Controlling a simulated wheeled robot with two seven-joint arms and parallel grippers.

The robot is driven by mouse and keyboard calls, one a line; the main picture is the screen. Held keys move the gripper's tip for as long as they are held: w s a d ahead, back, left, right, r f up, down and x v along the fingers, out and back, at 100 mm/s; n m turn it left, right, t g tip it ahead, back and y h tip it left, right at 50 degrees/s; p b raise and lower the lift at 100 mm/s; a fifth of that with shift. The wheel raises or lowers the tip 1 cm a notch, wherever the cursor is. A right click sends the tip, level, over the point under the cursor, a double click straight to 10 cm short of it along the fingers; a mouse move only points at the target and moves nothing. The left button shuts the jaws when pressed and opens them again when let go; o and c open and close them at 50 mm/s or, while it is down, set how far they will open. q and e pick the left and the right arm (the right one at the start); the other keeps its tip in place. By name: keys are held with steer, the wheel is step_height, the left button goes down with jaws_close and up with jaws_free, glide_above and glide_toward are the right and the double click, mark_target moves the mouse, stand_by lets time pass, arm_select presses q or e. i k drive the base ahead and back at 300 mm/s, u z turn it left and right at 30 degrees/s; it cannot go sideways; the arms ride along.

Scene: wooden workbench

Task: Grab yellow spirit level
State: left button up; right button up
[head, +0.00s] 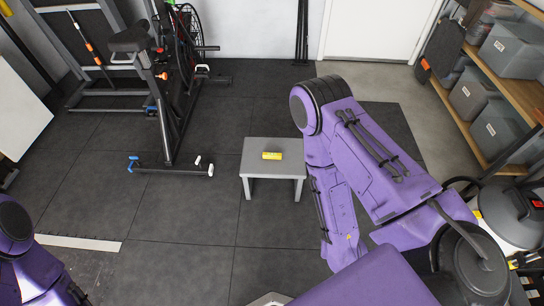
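A small yellow spirit level (272,156) lies flat on top of a low grey table (257,171), near the middle of the head view. My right arm is raised just to the right of the table, bent at the elbow, with its lower part pointing down. No gripper shows on it in this view. My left arm shows only in part at the lower left edge, and its gripper is out of view. Nothing touches the spirit level.
An exercise bike (160,90) stands on the dark mat floor left of the table. Shelves with grey bins (476,92) line the right side. A white door (378,30) is at the back. The floor in front of and left of the table is clear.

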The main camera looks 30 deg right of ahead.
mark_target(265, 155)
steer(key=u, duration=0.2)
steer(key=k, duration=0.35)
steer(key=z, duration=1.25)
steer(key=i, duration=1.9)
steer(key=u, duration=0.1)
